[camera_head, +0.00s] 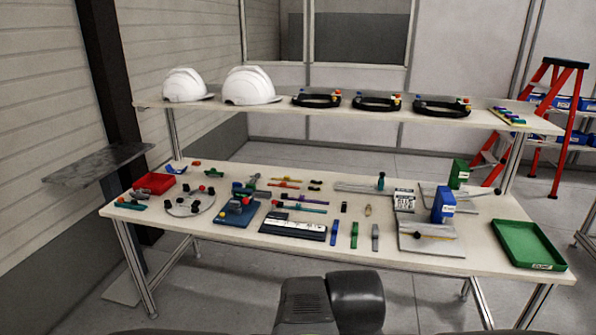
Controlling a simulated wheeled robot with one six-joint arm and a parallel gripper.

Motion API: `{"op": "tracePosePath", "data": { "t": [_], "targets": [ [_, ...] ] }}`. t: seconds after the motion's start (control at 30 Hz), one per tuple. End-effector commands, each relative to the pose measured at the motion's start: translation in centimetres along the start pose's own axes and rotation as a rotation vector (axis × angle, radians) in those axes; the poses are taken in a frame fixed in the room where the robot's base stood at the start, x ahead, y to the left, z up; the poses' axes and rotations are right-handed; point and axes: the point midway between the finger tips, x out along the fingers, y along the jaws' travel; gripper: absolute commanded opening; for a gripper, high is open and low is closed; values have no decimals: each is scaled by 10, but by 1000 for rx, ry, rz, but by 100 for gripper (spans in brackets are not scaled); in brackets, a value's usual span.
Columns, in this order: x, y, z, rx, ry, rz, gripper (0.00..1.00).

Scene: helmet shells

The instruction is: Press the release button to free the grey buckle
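A grey strip-like piece (375,238), which may be the grey buckle, lies near the front edge of the workbench (300,252), right of centre. It is beside a green piece (354,235) and a blue piece (334,233) of similar shape. A release button on it is too small to make out. Dark links of my arm show at the bottom centre, in front of the bench and apart from these pieces. My gripper is not in view.
The bench holds many small parts, a red bin (153,184) at left, a green tray (528,244) at right and a blue box (443,204). The shelf above carries white helmets (249,86) and black headbands (376,102). A red ladder (569,120) stands behind at right.

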Motion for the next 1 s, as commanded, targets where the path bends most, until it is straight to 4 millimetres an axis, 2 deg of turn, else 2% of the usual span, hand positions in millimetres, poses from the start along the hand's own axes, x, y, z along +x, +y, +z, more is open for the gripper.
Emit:
{"op": "tracePosePath", "data": {
  "t": [0.1,0.6,1.0],
  "targets": [
    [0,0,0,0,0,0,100],
    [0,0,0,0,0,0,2],
    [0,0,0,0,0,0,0]
  ]
}}
